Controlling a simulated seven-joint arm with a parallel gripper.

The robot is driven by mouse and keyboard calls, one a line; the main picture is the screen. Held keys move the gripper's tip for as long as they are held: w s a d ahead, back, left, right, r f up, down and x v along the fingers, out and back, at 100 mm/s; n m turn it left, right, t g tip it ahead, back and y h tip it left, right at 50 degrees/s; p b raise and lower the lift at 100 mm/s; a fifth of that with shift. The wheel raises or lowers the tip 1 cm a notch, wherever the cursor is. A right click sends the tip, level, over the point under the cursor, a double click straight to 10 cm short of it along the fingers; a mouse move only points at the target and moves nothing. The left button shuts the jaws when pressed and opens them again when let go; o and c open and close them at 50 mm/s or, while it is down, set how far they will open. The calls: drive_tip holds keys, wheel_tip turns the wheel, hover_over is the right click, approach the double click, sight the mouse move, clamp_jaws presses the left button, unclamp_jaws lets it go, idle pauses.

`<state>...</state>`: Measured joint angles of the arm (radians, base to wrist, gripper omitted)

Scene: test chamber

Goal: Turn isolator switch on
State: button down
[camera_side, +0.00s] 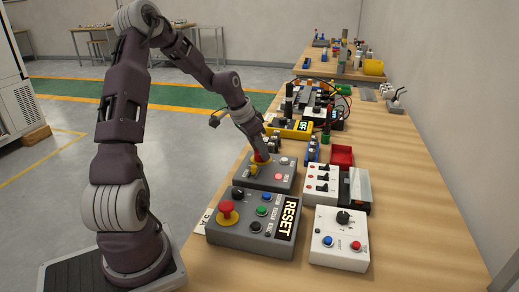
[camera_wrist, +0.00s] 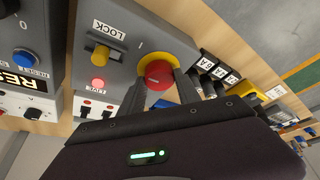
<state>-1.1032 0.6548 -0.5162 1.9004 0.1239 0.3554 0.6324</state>
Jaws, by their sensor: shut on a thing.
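The isolator switch is a grey box (camera_side: 270,184) on the bench with a red rotary knob (camera_wrist: 158,73) on a yellow disc (camera_wrist: 178,57). A yellow lock tab (camera_wrist: 101,53) sits beside the LOCK label, and a red lamp (camera_wrist: 98,83) sits beside the LIVE label. My gripper (camera_wrist: 158,86) has one finger on each side of the red knob and is shut on it. In the side view, my gripper (camera_side: 260,152) comes down onto the box from above and partly hides the knob.
In front is a larger grey box (camera_side: 246,246) with a red mushroom button and RESET panel. White switch boxes stand to the right, including one with a black dial (camera_side: 340,240). A red bin (camera_side: 342,155) and yellow meter (camera_side: 290,129) lie behind.

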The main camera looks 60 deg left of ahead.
drive_tip(key=c, duration=0.9)
unclamp_jaws()
drive_tip(key=shift+o, duration=0.2)
drive_tip(key=v, duration=0.7)
drive_tip(key=shift+r, duration=0.1)
